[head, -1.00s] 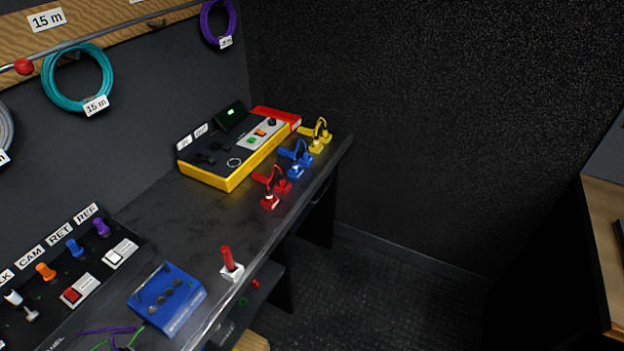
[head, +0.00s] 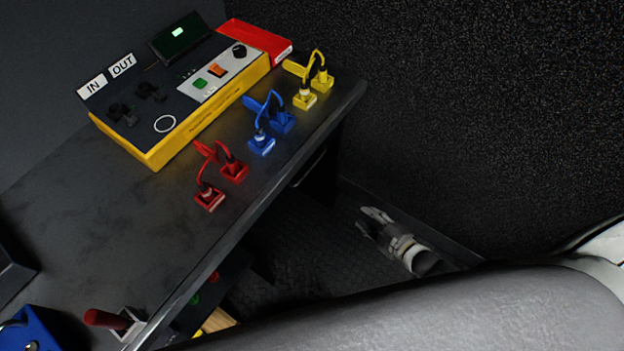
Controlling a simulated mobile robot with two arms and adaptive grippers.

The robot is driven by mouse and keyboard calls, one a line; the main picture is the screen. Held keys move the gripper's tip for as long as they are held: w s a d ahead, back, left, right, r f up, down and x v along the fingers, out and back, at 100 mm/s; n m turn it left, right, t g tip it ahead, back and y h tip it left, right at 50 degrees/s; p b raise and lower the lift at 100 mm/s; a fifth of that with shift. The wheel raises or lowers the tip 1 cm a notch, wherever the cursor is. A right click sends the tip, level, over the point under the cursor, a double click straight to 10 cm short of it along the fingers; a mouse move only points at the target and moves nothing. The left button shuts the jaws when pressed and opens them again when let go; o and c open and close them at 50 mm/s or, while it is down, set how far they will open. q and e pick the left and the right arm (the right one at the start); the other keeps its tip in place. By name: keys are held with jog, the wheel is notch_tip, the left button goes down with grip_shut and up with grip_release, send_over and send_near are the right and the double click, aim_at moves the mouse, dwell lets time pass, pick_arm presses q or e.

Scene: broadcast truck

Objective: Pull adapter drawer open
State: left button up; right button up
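No drawer can be made out clearly. Under the right edge of the dark bench (head: 95,215) in the head view, a thin pale line (head: 310,168) shows on a dark front; I cannot tell whether it is a drawer handle. My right gripper (head: 363,219) is low, beyond and to the right of the bench edge, apart from it, over the dark floor. Its fingers look spread, with nothing between them. My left gripper is out of view.
On the bench stand a yellow tester case (head: 160,150), a red box (head: 262,38), and red (head: 210,197), blue (head: 262,144) and yellow (head: 305,99) adapters along the edge. A red-handled item (head: 104,319) and a blue box (head: 32,331) are near. A dark wall (head: 480,120) stands behind.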

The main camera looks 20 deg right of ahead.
jog(key=w+a+r+n+t+y+b, duration=0.3)
jog(key=w+r+n+y+b, duration=0.1)
jog(key=w+r+n, duration=0.15)
jog(key=n+y+b, duration=0.5)
jog(key=n, duration=0.1)
send_near(312, 165)
jog(key=shift+t, duration=0.4)
jog(key=x, duration=0.6)
jog(key=f+x, duration=0.1)
jog(key=x, duration=0.3)
jog(key=shift+a, duration=0.1)
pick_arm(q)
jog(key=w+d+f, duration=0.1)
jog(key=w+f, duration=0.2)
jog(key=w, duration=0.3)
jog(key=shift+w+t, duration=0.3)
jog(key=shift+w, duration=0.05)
pick_arm(e)
jog(key=shift+f, duration=0.1)
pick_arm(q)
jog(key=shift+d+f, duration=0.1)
pick_arm(e)
grip_shut()
